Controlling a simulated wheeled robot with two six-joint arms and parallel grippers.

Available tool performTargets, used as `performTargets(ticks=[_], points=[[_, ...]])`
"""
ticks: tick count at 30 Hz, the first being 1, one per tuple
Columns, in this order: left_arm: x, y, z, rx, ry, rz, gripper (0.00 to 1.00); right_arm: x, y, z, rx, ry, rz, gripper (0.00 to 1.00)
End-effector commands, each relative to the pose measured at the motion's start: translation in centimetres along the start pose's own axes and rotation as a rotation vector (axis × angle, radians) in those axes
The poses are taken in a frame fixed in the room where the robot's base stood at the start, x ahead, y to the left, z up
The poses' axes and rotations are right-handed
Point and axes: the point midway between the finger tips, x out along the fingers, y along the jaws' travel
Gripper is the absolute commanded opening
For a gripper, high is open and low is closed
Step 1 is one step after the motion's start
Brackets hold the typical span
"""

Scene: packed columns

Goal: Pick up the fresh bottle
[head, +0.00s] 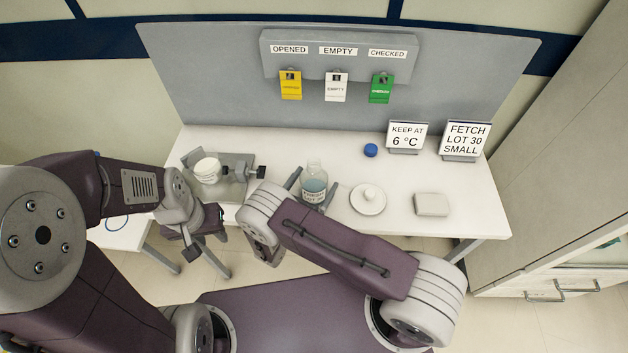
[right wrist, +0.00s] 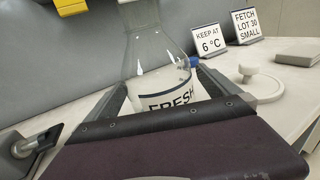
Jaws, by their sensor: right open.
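I cannot tell whether the fingers touch the glass. My left gripper (head: 206,230) hangs at the table's front left, apart from the bottle; its jaw opening is unclear.
A grey clamp stand (head: 236,188) with a white round container (head: 208,170) is at left. A white lidded dish (head: 368,199) and a pale block (head: 431,205) lie right of the bottle. A blue cap (head: 371,150) and two signs (head: 464,138) stand behind. Coloured tags (head: 336,88) hang on the panel.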

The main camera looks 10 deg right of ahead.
Motion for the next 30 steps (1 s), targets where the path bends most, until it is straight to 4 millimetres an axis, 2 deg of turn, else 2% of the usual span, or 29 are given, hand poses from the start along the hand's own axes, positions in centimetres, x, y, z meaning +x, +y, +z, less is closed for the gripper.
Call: performTargets(ticks=[4,14,23,26,30], points=[[0.1,0.0,0.0,0.0,0.0,0.0,0.36,0.0,0.0,-0.1,0.0,0.0,0.0,1.0],[0.1,0.0,0.0,0.0,0.0,0.0,0.36,-0.1,0.0,0.0,0.0,-0.001,0.0,0.08],[0.1,0.0,0.0,0.0,0.0,0.0,0.36,-0.1,0.0,0.3,0.001,-0.002,0.0,0.08],[0.2,0.0,0.0,0.0,0.0,0.0,0.36,-0.1,0.1,1.2,0.002,-0.002,0.0,0.08],[0.6,0.0,0.1,0.0,0.0,0.0,0.36,0.0,0.1,3.9,0.004,-0.003,0.0,0.08]])
